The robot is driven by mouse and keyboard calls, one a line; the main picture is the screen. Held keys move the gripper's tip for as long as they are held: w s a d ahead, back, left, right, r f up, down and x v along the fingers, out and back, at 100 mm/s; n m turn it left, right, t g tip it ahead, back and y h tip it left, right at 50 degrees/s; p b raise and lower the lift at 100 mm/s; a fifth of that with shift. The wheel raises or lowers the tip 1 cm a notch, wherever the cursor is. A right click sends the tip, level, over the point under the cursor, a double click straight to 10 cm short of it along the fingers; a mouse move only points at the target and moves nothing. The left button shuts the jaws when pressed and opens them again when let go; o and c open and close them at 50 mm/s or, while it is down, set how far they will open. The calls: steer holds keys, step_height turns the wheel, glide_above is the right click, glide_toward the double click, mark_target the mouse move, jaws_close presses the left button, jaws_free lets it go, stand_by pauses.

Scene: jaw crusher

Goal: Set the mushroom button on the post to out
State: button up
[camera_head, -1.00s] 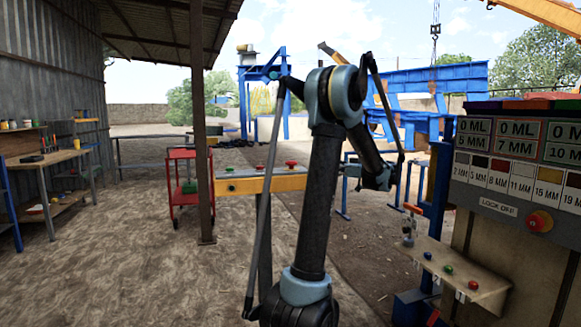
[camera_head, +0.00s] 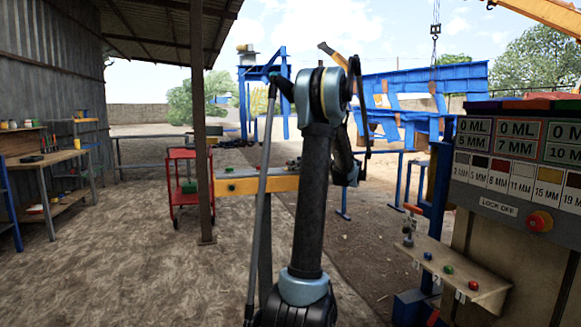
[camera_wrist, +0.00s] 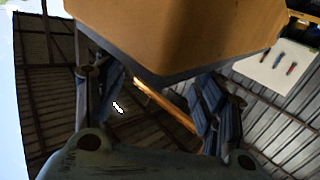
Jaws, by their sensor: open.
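A yellow-orange beam (camera_head: 236,186) with control knobs on top stands left of my arm in the head view. A small green knob (camera_head: 229,170) shows at its left end. The red mushroom-shaped knob on this beam is not visible now; my arm covers the beam's right part. In the wrist view an orange surface (camera_wrist: 170,30) fills the upper middle, very close. My gripper (camera_wrist: 155,100) is open, with its two fingers apart below and beside that surface. No button shows between the fingers. I cannot tell whether they touch the orange surface.
A grey panel on the right carries a red lock-off knob (camera_head: 540,221) on yellow. A shelf (camera_head: 458,275) with small coloured buttons stands below it. A roof pole (camera_head: 200,130) and a red cart (camera_head: 182,190) stand left. Bare ground lies at front left.

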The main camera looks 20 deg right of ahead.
steer(key=shift+x, duration=1.65)
